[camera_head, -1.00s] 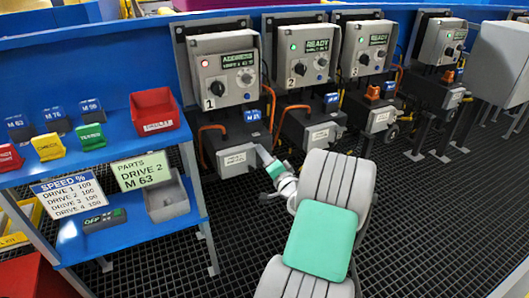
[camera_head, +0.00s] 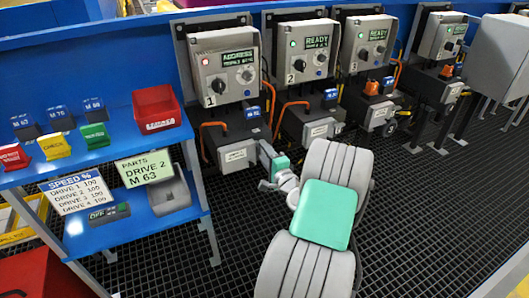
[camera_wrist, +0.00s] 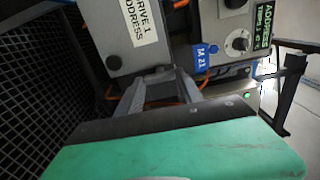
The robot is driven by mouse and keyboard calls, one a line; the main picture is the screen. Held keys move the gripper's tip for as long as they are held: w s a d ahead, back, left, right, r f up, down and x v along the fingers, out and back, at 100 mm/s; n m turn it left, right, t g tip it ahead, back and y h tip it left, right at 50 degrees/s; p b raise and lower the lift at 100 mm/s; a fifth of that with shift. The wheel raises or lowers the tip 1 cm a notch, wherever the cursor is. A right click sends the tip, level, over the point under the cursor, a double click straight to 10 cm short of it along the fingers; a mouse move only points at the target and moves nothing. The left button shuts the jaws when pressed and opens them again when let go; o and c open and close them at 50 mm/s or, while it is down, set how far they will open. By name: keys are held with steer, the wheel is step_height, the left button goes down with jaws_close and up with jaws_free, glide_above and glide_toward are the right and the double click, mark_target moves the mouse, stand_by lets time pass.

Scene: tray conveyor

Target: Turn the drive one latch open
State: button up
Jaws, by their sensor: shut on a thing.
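Drive one is the grey control box (camera_head: 224,66) marked 1, with an ADDRESS screen, a red lamp and a dial. Under it is a dark housing (camera_head: 215,138) with a white label; in the wrist view the label (camera_wrist: 147,22) reads DRIVE 1 ADDRESS. My gripper (camera_head: 265,152) is at the right side of this housing. In the wrist view my gripper's two fingers (camera_wrist: 158,92) reach to the housing's end and are shut on a small dark part, which seems to be the latch (camera_wrist: 158,88). The fingers and the housing hide most of it.
A blue tag (camera_wrist: 205,50) and an orange cable (camera_head: 208,128) are close to the housing. Drive two's box (camera_head: 305,52) and housing (camera_head: 310,125) stand just right. A blue shelf (camera_head: 115,165) with tags, a red bin (camera_head: 156,109) and signs is left. The grid floor in front is open.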

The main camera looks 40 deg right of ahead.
steer(key=o, duration=1.4)
steer(key=p+v, duration=0.1)
steer(key=v, duration=0.6)
steer(key=shift+s+a, duration=0.2)
steer(key=shift+s, duration=0.2)
steer(key=shift+w+r, duration=0.1)
